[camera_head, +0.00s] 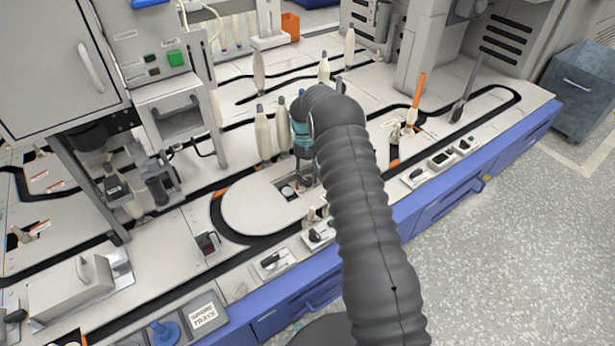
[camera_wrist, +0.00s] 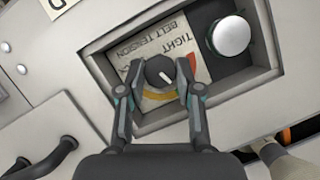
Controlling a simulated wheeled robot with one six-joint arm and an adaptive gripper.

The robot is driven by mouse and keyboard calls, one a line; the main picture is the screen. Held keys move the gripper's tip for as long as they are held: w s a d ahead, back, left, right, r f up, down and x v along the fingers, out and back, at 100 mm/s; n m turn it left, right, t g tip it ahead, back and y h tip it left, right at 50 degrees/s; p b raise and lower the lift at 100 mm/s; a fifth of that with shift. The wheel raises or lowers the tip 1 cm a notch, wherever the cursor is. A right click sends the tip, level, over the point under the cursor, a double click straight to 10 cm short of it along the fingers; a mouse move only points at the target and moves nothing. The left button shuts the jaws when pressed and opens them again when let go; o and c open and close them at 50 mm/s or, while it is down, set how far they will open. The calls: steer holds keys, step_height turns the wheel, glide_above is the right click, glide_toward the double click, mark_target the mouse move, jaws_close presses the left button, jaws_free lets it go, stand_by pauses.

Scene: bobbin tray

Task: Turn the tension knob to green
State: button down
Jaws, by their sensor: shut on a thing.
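The tension knob (camera_wrist: 160,71) is a dark round knob with a white pointer line, set in a recessed panel beside a label (camera_wrist: 170,45) reading "TIGHT" and "BELT TENSION". A yellow-orange arc (camera_wrist: 168,95) shows along its lower side in the wrist view; no green part of the scale is visible. My gripper (camera_wrist: 160,78) is shut on the knob, one finger on each side. In the head view my gripper (camera_head: 305,172) reaches down to the recessed panel (camera_head: 281,185), and my arm and gripper hide the knob there.
A round silver button (camera_wrist: 231,36) sits right of the label in the same recess. Pale bobbins (camera_head: 264,135) stand close left of my gripper. Small switch panels (camera_head: 270,262) line the table's front edge.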

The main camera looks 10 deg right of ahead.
steer(key=c, duration=0.8)
jaws_free()
steer(key=v, duration=1.2)
